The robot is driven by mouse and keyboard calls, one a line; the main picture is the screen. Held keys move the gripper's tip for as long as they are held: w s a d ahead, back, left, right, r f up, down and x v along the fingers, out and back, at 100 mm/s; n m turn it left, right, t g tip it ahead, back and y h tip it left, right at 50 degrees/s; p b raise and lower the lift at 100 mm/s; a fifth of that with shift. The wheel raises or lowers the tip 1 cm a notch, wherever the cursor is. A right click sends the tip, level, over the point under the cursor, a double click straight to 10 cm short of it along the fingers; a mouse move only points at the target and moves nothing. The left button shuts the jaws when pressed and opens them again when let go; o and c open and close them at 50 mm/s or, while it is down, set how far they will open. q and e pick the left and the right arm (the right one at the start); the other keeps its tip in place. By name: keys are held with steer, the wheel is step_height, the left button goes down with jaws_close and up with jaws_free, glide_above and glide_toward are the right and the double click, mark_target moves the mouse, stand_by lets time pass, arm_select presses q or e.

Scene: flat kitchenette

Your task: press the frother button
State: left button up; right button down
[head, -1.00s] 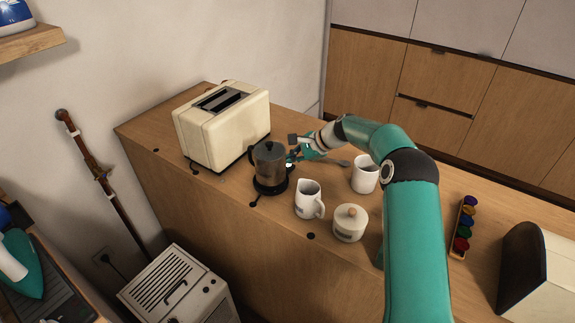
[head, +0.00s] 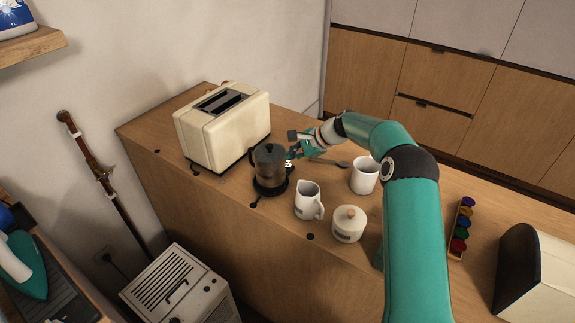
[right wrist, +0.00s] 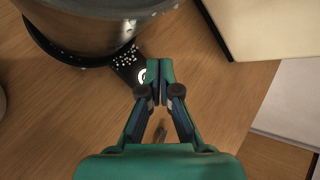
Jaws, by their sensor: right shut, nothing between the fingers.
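The frother (head: 269,163) is a dark grey jug with a lid, standing upright on a round black base (head: 270,190) on the wooden counter. Its jug and base fill the upper left of the right wrist view (right wrist: 95,35). A black tab juts from the base and carries the button (right wrist: 141,75), a white ring partly hidden by my fingertips. My right gripper (head: 291,155) is shut and empty, on the far right side of the frother. Its fingertips (right wrist: 159,70) are right beside the button in the picture; I cannot tell whether they touch it. My left gripper is not in view.
A cream toaster (head: 222,130) stands left of the frother. A white pitcher (head: 307,200), a lidded sugar pot (head: 348,226) and a white mug (head: 364,176) stand to the right. A spoon (head: 340,163) lies behind them. A capsule rack (head: 461,230) is farther right.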

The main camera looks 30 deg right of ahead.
mark_target(289, 166)
steer(key=shift+r+p, duration=1.75)
steer(key=shift+r, duration=0.65)
